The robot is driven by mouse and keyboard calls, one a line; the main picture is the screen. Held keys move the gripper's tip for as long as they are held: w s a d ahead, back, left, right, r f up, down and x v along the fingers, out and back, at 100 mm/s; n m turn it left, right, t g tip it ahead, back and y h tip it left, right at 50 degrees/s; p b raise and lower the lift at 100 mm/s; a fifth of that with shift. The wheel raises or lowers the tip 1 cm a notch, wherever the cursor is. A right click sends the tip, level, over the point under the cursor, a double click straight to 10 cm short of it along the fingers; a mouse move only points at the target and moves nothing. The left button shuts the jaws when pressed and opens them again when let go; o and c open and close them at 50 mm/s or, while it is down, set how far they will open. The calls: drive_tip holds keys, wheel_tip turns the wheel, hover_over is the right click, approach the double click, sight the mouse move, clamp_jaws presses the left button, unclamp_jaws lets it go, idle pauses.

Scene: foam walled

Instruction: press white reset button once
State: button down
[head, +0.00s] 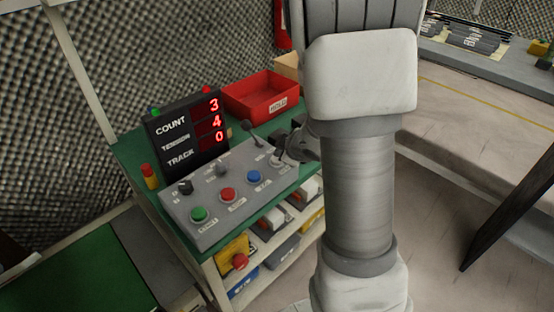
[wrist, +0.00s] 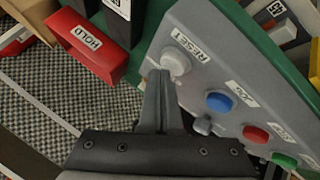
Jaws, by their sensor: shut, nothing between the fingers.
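The white reset button (wrist: 176,62) sits on the grey sloped control panel (wrist: 205,32), beside its RESET label, in the wrist view. My gripper (wrist: 161,76) is shut and empty. Its fingertips are right at the near edge of the white button in the picture; I cannot tell whether they touch it. In the head view my gripper (head: 300,146) is over the right end of the control panel (head: 207,232), partly behind my arm. The white button is hard to make out there.
Blue (wrist: 219,102), red (wrist: 255,134) and green (wrist: 285,160) buttons line the same panel. A black display (head: 187,130) reads COUNT 3, TENSION 4, TRACK 0. A red HOLD bin (head: 262,96) stands behind. A black lever (head: 251,132) rises from the panel near my gripper.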

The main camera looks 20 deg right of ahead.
drive_tip(key=shift+f+b, duration=0.45)
drive_tip(key=shift+f, duration=0.05)
idle(0.7)
drive_tip(key=shift+r, duration=0.1)
drive_tip(key=shift+r+p, duration=0.85)
drive_tip(key=shift+p, duration=0.1)
drive_tip(key=shift+r, duration=0.1)
wheel_tip(320, 180, up, 5)
drive_tip(key=p, duration=0.4)
drive_tip(key=shift+p, duration=0.4)
